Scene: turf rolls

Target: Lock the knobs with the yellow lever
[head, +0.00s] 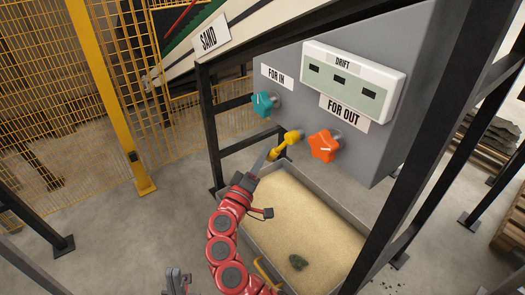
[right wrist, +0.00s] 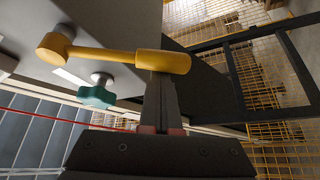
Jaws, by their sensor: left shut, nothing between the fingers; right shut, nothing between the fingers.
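The yellow lever (head: 286,144) sticks out of the grey panel (head: 290,58) between two star knobs, its handle pointing down and left. My left gripper (head: 178,280) is low at the bottom edge, shut.
A white display box (head: 355,83) is above the orange knob. Yellow mesh fencing (head: 50,90) is at the left, with open floor before it.

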